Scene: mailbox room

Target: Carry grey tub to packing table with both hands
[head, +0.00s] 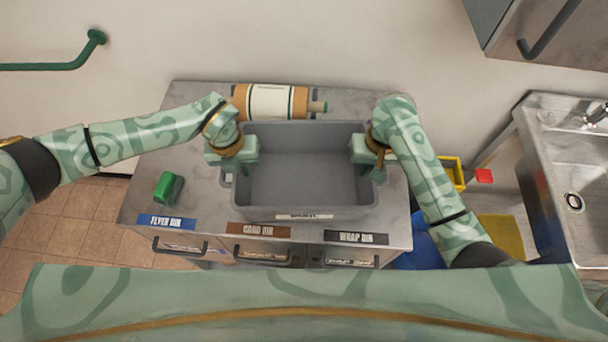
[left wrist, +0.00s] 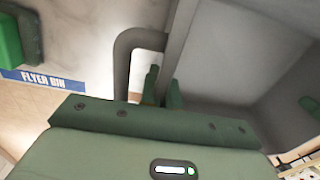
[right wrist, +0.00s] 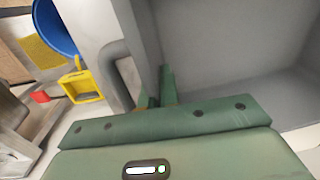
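The grey tub (head: 262,213) is empty and sits upright on a marble-topped counter (head: 140,207) in the middle of the head view. My left gripper (head: 234,165) is at the tub's left end. In the left wrist view its fingers (left wrist: 163,90) are close together on either side of the tub's end wall, beside a grey handle. My right gripper (head: 370,160) is at the right end. In the right wrist view its fingers (right wrist: 156,95) pinch the end wall in the same way. I cannot tell which surface is the packing table.
A brown and cream bottle-shaped roll (head: 272,101) lies behind the tub. A green block (head: 168,187) is at the counter's left. Labelled drawers face me. A sink (head: 570,165) and a yellow container (head: 452,172) are at right. A cabinet (head: 540,30) hangs upper right.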

